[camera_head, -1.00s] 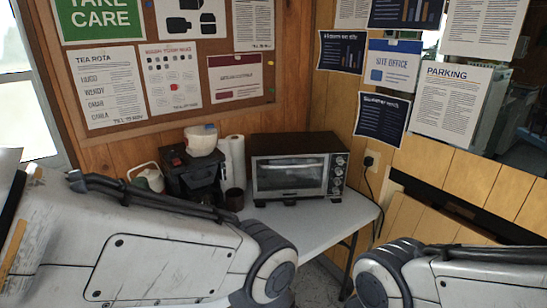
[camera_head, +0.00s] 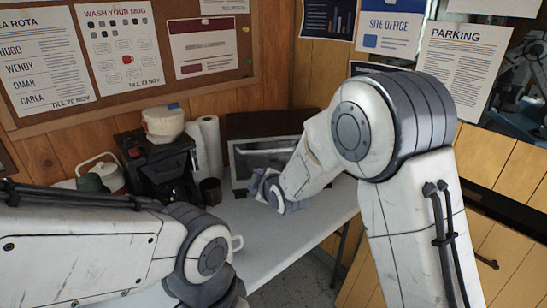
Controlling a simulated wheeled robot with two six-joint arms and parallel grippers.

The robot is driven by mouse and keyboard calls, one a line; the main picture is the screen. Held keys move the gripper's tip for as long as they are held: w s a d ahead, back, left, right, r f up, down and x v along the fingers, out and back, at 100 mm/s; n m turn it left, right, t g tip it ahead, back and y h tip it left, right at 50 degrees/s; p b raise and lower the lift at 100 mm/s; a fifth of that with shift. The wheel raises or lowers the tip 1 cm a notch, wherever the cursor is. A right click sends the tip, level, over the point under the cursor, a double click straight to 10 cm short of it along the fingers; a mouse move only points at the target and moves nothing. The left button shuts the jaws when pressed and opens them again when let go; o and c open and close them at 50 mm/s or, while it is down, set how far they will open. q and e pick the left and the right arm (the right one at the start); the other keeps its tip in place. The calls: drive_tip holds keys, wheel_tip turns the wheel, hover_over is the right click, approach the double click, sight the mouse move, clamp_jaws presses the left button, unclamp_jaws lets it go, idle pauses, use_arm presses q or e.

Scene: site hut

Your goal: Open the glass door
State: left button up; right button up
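The toaster oven (camera_head: 265,124) stands at the back of the white table, against the wood-panelled wall. Its glass door (camera_head: 247,158) faces me, with a pale handle bar across it. The door looks upright and shut. My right arm reaches across from the right and hides the oven's right part and knobs. My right gripper (camera_head: 262,184) is at the lower front of the door, small and partly hidden by my wrist. I cannot tell whether it touches the door or how its fingers stand. My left arm lies across the lower left; its gripper is out of view.
A black coffee machine (camera_head: 158,168), paper rolls (camera_head: 211,145) and a dark cup (camera_head: 210,191) stand left of the oven. The table (camera_head: 285,232) is bare in front of the oven.

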drive_tip(key=w+d+f+n+t+b, duration=0.2)
drive_tip(key=w+d+f+n+t, duration=0.15)
drive_tip(key=w, duration=0.45)
drive_tip(key=n+t, duration=0.3)
drive_tip(key=t, duration=0.2)
approach(276, 151)
use_arm(q)
wheel_tip(276, 151, down, 2)
drive_tip(key=shift+f+p, duration=0.1)
drive_tip(key=shift+p, duration=0.25)
use_arm(e)
drive_tip(key=shift+g, duration=0.25)
drive_tip(key=x, duration=1)
drive_tip(key=shift+w, duration=0.3)
clamp_jaws()
